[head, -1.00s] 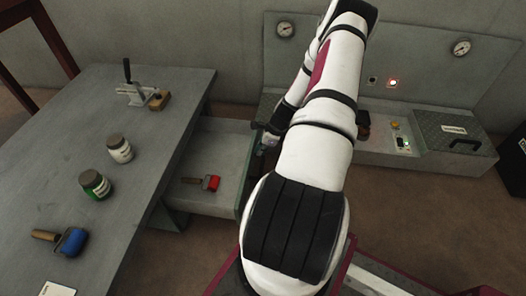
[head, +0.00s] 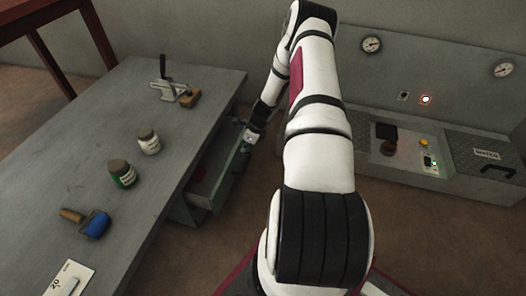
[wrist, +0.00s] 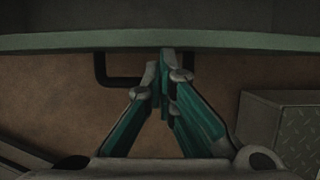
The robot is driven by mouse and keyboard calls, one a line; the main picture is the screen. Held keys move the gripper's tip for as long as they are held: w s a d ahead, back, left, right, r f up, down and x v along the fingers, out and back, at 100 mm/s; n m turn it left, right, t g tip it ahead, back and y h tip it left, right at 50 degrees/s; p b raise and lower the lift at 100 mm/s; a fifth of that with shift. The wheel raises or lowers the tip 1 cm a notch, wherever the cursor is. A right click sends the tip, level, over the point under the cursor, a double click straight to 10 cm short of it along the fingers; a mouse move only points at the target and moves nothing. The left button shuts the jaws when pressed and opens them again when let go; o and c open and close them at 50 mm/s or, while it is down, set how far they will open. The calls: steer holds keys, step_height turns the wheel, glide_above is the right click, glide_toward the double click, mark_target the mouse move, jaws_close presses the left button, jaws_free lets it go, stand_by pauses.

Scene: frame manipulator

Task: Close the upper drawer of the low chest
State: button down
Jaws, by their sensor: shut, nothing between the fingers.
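The upper drawer (head: 228,186) of the low chest is partly open, sticking out from under the grey top (head: 150,110). Whether the tips touch the front I cannot tell. In the head view my gripper (head: 245,146) is small and partly hidden.
A grey panel unit with gauges (head: 440,90) stands at the right. Brown floor is clear between it and the chest.

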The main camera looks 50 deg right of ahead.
steer(key=w+a, duration=0.4)
steer(key=w, duration=0.6)
steer(key=shift+a, duration=0.1)
